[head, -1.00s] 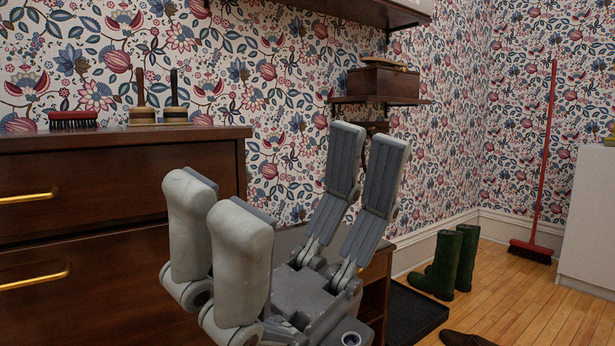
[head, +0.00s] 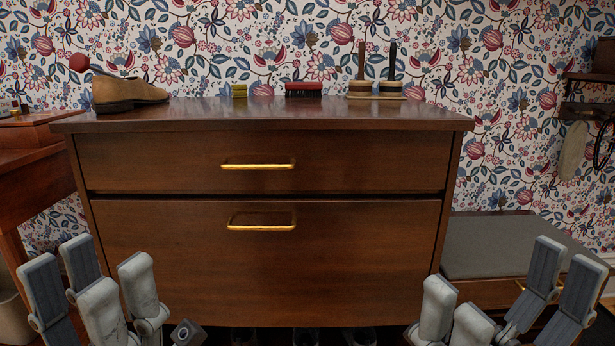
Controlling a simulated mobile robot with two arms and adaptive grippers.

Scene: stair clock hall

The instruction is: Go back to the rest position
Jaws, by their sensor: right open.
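My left gripper (head: 86,272) is at the lower left, in front of the dresser's left end. Its fingers point up and stand apart with nothing between them. My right gripper (head: 510,281) is at the lower right, in front of the dresser's right end and the grey-topped bench. Its fingers point up, spread wide and empty. Both grippers are cut by the bottom edge of the head view, and neither holds anything.
A dark wooden dresser (head: 262,265) fills the middle, both drawers shut. On it are a brown shoe (head: 128,95), a yellow-green block (head: 239,90), a red brush (head: 303,90) and two upright-handled brushes (head: 375,95). A bench (head: 520,245) stands right, a wooden table (head: 35,180) left.

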